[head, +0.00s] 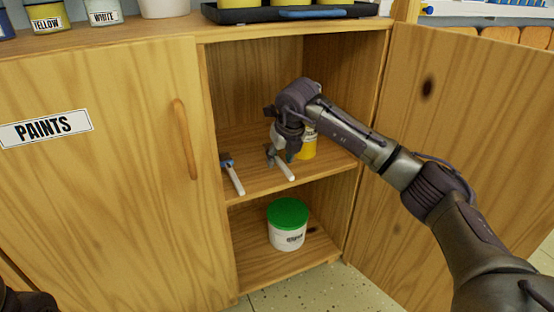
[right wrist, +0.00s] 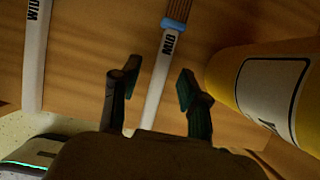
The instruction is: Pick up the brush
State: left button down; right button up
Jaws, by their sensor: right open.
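Two brushes with pale handles lie on the upper shelf of the open cabinet. The left brush (head: 233,177) has a blue band. The right brush (head: 286,171) lies under my right gripper (head: 281,153), which hides part of it. In the right wrist view, my right gripper (right wrist: 153,92) is open. The handle of the right brush (right wrist: 158,75), with a blue band and a dark label, runs between its two fingers in the picture. The gap in height cannot be told. The left brush (right wrist: 37,50) lies outside the fingers.
A yellow container (head: 308,146) stands just right of the gripper, close beside it in the right wrist view (right wrist: 227,75). A white tub with a green lid (head: 288,228) stands on the lower shelf. The cabinet door (head: 450,110) is open at right; the left door (head: 110,190) is closed.

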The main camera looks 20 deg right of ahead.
jog(key=shift+f, duration=0.1)
jog(key=shift+c, duration=0.2)
jog(key=c, duration=0.8)
grip_shut()
